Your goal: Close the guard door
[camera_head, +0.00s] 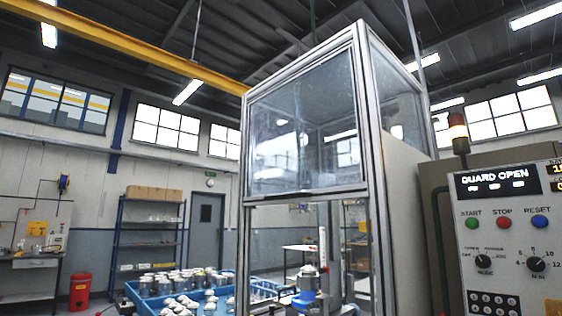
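The guard door (300,135) is a clear panel in an aluminium frame, raised in the upper part of the guard enclosure (362,120). Its lower edge is the horizontal rail (306,194). Below that rail the front of the enclosure is an open gap, through which a machine fixture (308,279) with metal and blue parts shows. The control panel (505,230) at the right has a display (497,181) reading "GUARD OPEN". Neither of my grippers is in view.
Blue trays (150,300) holding several metal housings stand left of the enclosure. The control panel has green, red and blue buttons, with a signal light (458,133) above it. A shelf rack (150,235) and red bin (79,292) stand farther back.

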